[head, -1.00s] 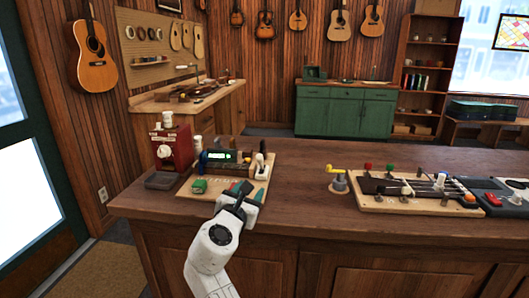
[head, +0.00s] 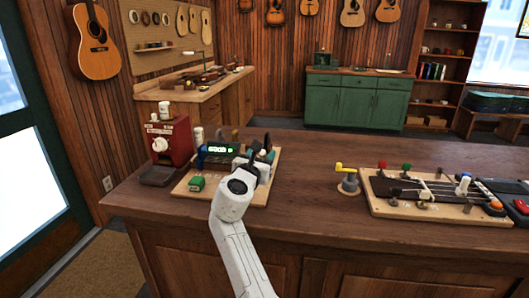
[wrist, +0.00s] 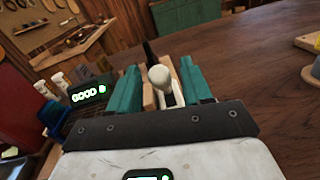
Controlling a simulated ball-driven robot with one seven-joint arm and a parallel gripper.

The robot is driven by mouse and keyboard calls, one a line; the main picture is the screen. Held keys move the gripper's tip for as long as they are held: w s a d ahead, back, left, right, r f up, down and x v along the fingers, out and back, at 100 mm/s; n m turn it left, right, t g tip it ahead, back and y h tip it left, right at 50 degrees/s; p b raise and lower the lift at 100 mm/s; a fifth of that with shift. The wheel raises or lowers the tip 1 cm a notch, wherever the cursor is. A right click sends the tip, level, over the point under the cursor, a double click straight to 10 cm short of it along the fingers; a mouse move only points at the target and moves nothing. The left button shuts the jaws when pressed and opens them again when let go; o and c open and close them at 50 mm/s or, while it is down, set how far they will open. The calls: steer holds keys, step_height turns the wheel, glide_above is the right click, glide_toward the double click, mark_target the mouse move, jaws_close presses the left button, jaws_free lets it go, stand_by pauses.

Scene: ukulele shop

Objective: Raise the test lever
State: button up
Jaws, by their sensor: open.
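The test lever, with a white rounded knob (wrist: 159,76) on a pale wooden mount, stands at the right end of a small device board (head: 182,190). In the wrist view, the knob lies between the two teal fingers of my gripper (wrist: 161,82), which are apart, with gaps visible beside it. A thin black upright piece (wrist: 149,54) rises just behind the knob. In the head view, my gripper (head: 256,160) is over the right part of the board and hides most of the lever. The display (head: 220,149) glows green; it also shows in the wrist view (wrist: 88,94).
A red machine with a white dial (head: 167,142) stands left of the board. To the right are a yellow-handled post (head: 348,178) and a stringed fixture (head: 425,190). The counter (head: 308,152) behind is clear.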

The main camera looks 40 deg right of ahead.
steer(key=shift+x, duration=1.5)
jaws_close()
